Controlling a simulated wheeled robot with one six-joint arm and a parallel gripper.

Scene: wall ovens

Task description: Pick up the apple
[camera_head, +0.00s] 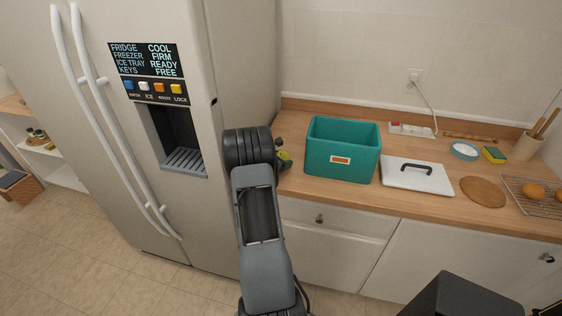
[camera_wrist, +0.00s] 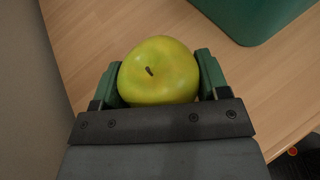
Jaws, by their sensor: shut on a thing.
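A yellow-green apple (camera_wrist: 158,71) with a short dark stem sits between the two green fingers of my gripper (camera_wrist: 159,84) in the wrist view. The fingers touch it on both sides. Wooden countertop shows around and behind the apple. In the head view my gripper (camera_head: 283,158) is at the left end of the counter, beside the fridge, and a small part of the apple (camera_head: 285,155) shows there. My arm hides most of the gripper. I cannot tell whether the apple touches the counter.
A teal box (camera_head: 341,157) stands just right of my gripper. Beyond it are a white lidded tray (camera_head: 416,180), a round board (camera_head: 482,192), a blue bowl (camera_head: 464,151) and a wire rack with orange fruits (camera_head: 535,190). The fridge (camera_head: 240,60) is close on the left.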

